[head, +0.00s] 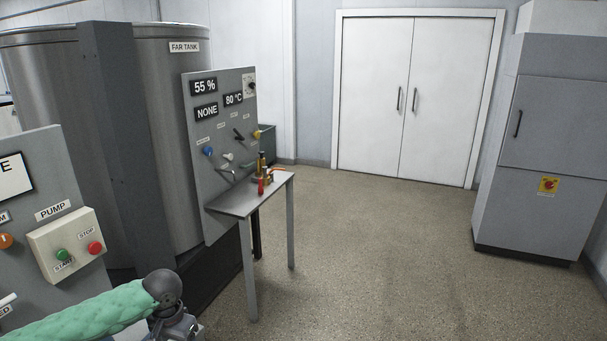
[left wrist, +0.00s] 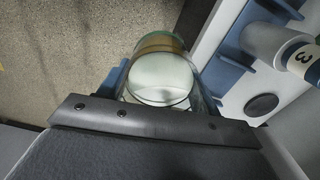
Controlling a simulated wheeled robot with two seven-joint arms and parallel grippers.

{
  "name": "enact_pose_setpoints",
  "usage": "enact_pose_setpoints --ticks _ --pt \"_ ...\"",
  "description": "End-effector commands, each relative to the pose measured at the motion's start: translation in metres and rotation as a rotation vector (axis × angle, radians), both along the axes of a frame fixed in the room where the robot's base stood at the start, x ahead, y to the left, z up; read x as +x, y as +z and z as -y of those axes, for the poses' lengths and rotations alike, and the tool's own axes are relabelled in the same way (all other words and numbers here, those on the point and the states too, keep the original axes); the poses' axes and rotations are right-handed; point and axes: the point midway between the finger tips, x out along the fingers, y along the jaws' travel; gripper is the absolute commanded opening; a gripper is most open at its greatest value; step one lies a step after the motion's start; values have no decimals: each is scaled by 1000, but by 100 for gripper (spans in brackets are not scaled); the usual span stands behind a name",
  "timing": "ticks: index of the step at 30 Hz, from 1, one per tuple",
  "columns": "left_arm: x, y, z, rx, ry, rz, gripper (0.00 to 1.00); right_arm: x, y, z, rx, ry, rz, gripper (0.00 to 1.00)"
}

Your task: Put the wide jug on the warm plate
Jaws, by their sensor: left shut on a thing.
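A round, clear glass vessel, which looks like the wide jug (left wrist: 160,82), shows in the left wrist view with a brownish band near its far rim. My left gripper (left wrist: 163,90) is shut on it, with a finger on each side. In the head view my green-sleeved left arm comes in at the bottom left, and only the wrist part shows at the bottom edge; the jug is hidden or out of frame there. I cannot make out the warm plate in either view. My right gripper is not in view.
A PUMP box (head: 75,245) is at left. The floor (head: 390,260) is open toward white double doors. In the left wrist view, a white cylinder marked 3 (left wrist: 275,42) sits beside blue-grey framing.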

Motion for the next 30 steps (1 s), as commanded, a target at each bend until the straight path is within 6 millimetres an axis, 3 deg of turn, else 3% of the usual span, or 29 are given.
enact_pose_setpoints --ticks 6,14,22,30 --pt "-11 -10 20 0 223 0 36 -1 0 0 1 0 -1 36" --pt "-24 -19 50 0 392 2 36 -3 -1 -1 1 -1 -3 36" --pt "-33 -18 87 -1 316 3 36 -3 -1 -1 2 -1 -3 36" --pt "-17 5 105 0 270 3 36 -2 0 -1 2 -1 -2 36"
